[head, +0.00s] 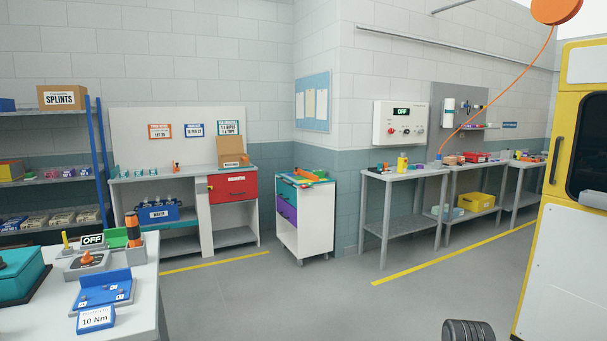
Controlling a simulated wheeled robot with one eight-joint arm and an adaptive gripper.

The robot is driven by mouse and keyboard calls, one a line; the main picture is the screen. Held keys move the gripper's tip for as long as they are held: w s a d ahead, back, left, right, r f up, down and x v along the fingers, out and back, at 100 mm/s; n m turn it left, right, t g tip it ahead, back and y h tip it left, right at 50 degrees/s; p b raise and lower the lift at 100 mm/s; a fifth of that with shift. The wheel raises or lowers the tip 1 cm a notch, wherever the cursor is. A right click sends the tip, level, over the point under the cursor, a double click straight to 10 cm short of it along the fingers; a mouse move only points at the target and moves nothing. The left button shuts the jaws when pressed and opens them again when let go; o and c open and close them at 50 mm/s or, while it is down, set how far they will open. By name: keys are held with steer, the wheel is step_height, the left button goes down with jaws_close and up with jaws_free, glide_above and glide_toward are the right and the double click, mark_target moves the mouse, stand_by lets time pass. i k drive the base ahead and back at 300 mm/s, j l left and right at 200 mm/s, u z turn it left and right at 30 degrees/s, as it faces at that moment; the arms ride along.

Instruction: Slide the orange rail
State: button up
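I cannot make out an orange rail in the head view. A vehicle with a yellow frame (553,150) and white panels (565,265) stands at the right edge, cut off by the picture. My gripper is not in view.
The near bench (147,275) fills the lower left. Grey tables (400,172) line the right wall, and a workbench (232,222) with a red drawer is behind. The middle floor (300,300) is clear.

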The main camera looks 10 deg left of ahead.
mark_target(304, 174)
steer(key=i+j+u, duration=0.4)
steer(key=i, duration=0.45)
steer(key=i+u, duration=0.4)
steer(key=i, duration=2.4)
